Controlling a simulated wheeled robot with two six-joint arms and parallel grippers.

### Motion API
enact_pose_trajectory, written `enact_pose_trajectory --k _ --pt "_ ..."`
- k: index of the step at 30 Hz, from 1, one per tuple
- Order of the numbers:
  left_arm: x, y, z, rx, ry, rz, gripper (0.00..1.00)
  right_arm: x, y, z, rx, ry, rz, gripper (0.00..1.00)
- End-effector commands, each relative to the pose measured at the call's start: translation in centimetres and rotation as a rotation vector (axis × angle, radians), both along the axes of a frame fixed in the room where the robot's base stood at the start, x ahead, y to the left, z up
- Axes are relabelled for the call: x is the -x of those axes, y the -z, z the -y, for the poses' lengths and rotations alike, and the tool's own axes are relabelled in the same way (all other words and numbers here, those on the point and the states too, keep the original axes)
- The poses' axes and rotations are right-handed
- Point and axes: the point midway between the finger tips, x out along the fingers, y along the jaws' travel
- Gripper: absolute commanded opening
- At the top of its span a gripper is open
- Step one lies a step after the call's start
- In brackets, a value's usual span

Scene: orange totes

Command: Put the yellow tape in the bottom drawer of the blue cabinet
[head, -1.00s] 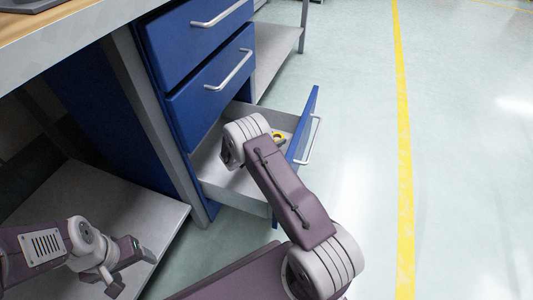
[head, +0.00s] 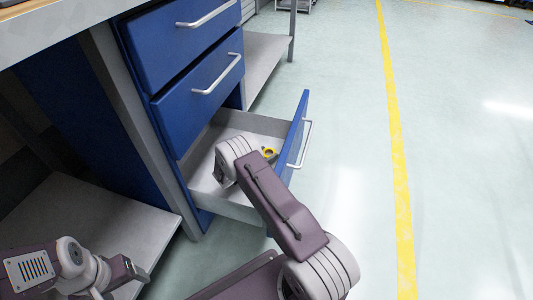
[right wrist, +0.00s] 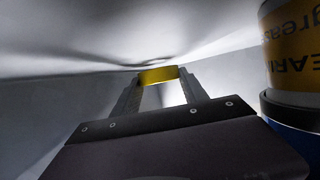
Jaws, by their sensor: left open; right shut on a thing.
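The bottom drawer (head: 255,122) of the blue cabinet (head: 180,48) is pulled open. My right arm reaches over it, with its wrist low inside the drawer in the head view. My right gripper (right wrist: 158,80) is shut on the yellow tape (right wrist: 158,73), held between its fingertips inside pale walls in the right wrist view. My own wrist hides these fingers in the head view. A small yellow round thing (head: 269,153) shows beside the wrist in the drawer; I cannot tell what it is. My left gripper (head: 122,283) is open and empty at lower left.
A can with a yellow label (right wrist: 292,50) stands close to the right of my right gripper. The drawer's blue front (head: 299,125) rises right of my arm. Two shut drawers are above. A grey shelf (head: 95,225) lies at left. The floor at right is clear.

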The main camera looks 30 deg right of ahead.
Motion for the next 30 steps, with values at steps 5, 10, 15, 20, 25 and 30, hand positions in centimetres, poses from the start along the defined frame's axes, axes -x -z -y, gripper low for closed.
enact_pose_trajectory --k 5,10,15,20,25,30 --pt "0.0 0.0 0.0 0.0 0.0 0.0 0.73 0.0 0.1 0.0 0.0 0.0 -0.001 0.68" --pt "0.0 0.0 0.0 0.0 0.0 0.0 0.73 0.0 0.1 0.0 0.0 0.0 -0.001 0.73" --pt "0.0 0.0 0.0 0.0 0.0 0.0 0.73 0.0 -0.1 0.0 0.0 0.0 0.0 0.73" --pt "0.0 -1.5 0.0 0.0 0.0 -0.001 0.73 0.3 -2.4 -1.3 -0.001 -0.006 -0.002 0.73" --pt "0.0 -4.5 0.0 0.0 0.0 0.0 0.73 2.0 -4.3 -5.4 0.0 -0.007 -0.004 0.73" --pt "0.0 -6.2 0.0 0.0 0.0 0.0 0.73 3.3 -5.5 -8.7 0.001 -0.004 -0.002 0.73"
